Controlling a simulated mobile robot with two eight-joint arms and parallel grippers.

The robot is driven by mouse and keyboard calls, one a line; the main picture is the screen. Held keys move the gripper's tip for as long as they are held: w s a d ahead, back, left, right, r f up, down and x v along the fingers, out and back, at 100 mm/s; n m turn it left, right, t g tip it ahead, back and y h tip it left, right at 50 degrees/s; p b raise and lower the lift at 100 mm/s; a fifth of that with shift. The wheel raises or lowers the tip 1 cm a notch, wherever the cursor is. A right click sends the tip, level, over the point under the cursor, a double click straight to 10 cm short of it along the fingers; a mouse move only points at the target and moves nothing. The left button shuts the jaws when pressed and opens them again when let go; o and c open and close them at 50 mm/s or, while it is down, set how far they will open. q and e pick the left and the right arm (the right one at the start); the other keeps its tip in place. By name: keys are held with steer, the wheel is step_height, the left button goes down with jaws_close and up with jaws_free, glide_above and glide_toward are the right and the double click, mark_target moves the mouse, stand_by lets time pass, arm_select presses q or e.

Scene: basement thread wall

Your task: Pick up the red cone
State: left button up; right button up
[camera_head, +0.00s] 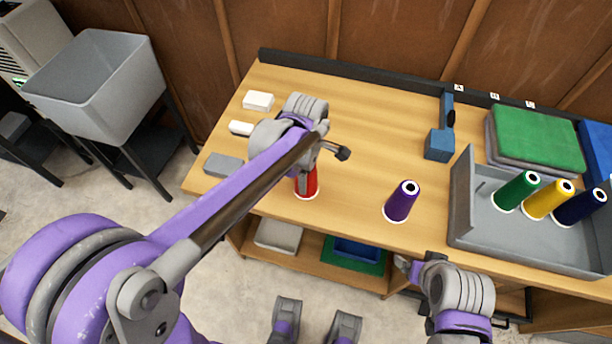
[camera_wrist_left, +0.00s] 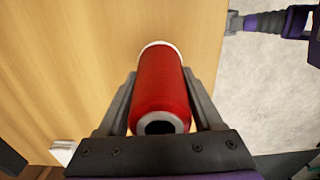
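The red cone (camera_head: 308,183) stands upright on the wooden table in the head view, its upper part hidden behind my left arm. In the left wrist view the red cone (camera_wrist_left: 160,88) lies between the two fingers of my left gripper (camera_wrist_left: 160,78), one along each side. Small gaps show beside its near end; whether the fingertips touch its sides I cannot tell. My right gripper (camera_head: 407,266) is low at the table's front edge, away from the cone. Its fingers are too small to read.
A purple cone (camera_head: 401,201) stands to the right on the table (camera_head: 350,100). A grey tray (camera_head: 461,205) holds green, yellow and dark blue cones. White and grey blocks (camera_head: 224,166) sit at the left edge.

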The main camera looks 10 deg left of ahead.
arm_select(q)
steer(key=c, duration=0.9)
step_height(320, 180, up, 10)
steer(key=shift+r+p, duration=0.1)
steer(key=shift+p, duration=0.5)
